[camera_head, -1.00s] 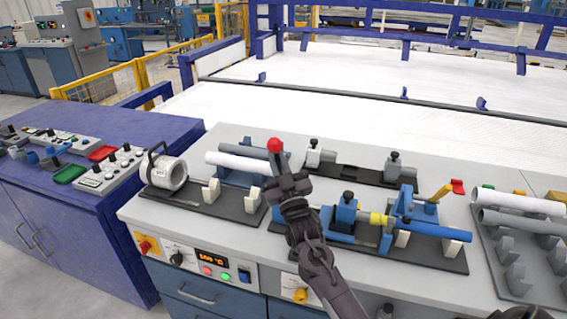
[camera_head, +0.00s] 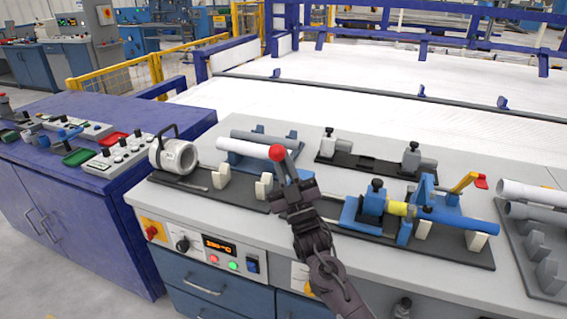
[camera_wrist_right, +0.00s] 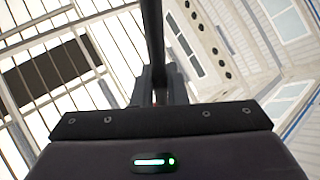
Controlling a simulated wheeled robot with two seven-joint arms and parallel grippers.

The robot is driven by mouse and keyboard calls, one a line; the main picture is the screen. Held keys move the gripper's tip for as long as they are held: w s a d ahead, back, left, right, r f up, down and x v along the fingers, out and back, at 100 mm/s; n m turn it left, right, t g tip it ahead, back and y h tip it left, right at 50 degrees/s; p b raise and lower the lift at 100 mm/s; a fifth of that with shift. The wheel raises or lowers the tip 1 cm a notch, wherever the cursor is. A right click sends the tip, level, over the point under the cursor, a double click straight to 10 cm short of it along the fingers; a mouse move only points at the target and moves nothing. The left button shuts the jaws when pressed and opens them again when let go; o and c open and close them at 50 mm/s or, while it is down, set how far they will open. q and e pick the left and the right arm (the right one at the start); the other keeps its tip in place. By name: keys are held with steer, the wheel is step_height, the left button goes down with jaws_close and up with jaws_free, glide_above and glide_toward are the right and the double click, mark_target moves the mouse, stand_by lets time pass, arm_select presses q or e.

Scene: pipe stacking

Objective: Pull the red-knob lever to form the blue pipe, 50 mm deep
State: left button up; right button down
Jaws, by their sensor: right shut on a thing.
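The lever's red knob (camera_head: 277,152) stands just above my right gripper (camera_head: 294,192), at the blue forming fixture's (camera_head: 352,218) left end. My right gripper is shut on the lever's dark shaft (camera_head: 290,169). The shaft also runs up from between the jaws in the right wrist view (camera_wrist_right: 153,40). The blue pipe (camera_head: 460,228) lies level in the fixture, its left end towards a yellow collar (camera_head: 398,208). How deep it sits cannot be told. My right arm hides part of the fixture's left side. My left gripper is not in view.
A heater ring (camera_head: 178,158) and a white pipe (camera_head: 240,147) are left of the lever. A yellow clamp handle with a red tip (camera_head: 470,182) rises behind the blue pipe. A pipe rack (camera_head: 540,262) stands at the right. A clamp stand (camera_head: 375,170) is behind.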

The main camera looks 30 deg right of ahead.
steer(key=shift+a+f, duration=0.2)
steer(key=shift+f, duration=0.3)
steer(key=c, duration=1.8)
jaws_free()
steer(key=o, duration=0.3)
steer(key=shift+s+r, duration=0.1)
steer(key=shift+r, duration=0.15)
arm_select(q)
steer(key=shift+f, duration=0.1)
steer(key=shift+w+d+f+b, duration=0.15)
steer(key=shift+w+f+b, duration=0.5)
steer(key=shift+b, duration=0.2)
arm_select(e)
steer(key=s, duration=1.3)
steer(key=shift+a+f, duration=0.2)
steer(key=shift+f, duration=0.2)
